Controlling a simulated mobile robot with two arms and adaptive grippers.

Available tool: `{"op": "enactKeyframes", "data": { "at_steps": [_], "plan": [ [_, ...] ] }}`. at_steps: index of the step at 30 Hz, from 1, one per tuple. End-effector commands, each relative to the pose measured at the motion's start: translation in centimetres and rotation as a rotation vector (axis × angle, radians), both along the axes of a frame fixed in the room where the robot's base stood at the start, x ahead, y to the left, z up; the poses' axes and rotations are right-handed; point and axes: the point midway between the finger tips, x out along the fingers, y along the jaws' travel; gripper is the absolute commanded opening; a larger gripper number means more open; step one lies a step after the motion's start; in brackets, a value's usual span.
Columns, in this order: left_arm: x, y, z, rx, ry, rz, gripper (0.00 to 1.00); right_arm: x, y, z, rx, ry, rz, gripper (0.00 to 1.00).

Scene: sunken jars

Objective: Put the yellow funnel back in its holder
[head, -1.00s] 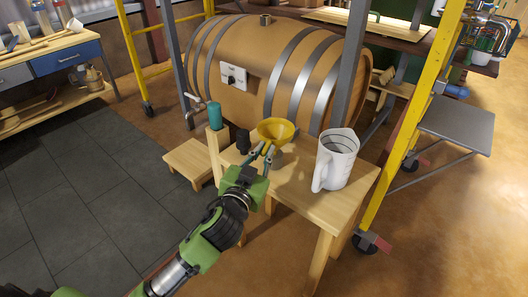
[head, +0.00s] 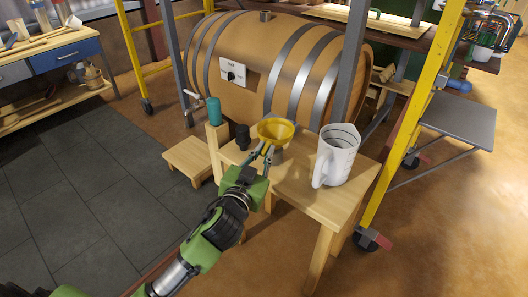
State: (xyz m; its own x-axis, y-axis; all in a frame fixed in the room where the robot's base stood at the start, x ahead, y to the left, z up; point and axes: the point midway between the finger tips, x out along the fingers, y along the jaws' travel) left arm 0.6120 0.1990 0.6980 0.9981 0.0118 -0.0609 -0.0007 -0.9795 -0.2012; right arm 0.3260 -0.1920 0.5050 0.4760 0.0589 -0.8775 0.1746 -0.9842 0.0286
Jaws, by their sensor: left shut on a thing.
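The yellow funnel (head: 276,130) is above the small wooden table, wide mouth up and roughly upright. My left gripper (head: 266,152) is shut on it from the near side, the fingertips just below its rim. The funnel's lower part is mostly hidden by the fingers. I cannot make out clearly which thing is its holder. A wooden post (head: 217,148) stands at the table's left edge, close to a teal cylinder (head: 214,112). A black knob-like piece (head: 242,137) is just left of the funnel. My right gripper is not in view.
A white measuring jug (head: 336,157) stands on the right of the wooden table (head: 310,205). A large barrel (head: 270,70) lies behind. A low wooden stool (head: 190,158) is at left. A yellow scaffold frame (head: 405,135) rises at right.

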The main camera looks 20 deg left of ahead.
Motion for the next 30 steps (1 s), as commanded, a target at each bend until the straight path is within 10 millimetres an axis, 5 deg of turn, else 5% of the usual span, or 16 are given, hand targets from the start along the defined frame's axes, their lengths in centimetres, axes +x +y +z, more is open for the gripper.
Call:
{"op": "enactKeyframes", "data": {
  "at_steps": [5,7,9,21,30],
  "plan": [
    [0.0,0.0,-0.1,0.000,0.002,0.000,0.00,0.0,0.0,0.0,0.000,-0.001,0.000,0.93],
    [0.0,0.0,-0.1,-0.001,0.003,0.001,0.22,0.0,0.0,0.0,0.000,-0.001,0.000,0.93],
    [0.0,0.0,-0.1,-0.001,0.003,0.001,0.31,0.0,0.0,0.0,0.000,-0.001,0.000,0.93],
    [-0.5,0.0,-0.1,-0.001,0.002,-0.001,0.31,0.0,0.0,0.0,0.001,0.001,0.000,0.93],
    [-5.1,-0.1,0.0,-0.004,0.005,-0.001,0.31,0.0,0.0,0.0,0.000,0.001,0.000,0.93]
  ]
}}
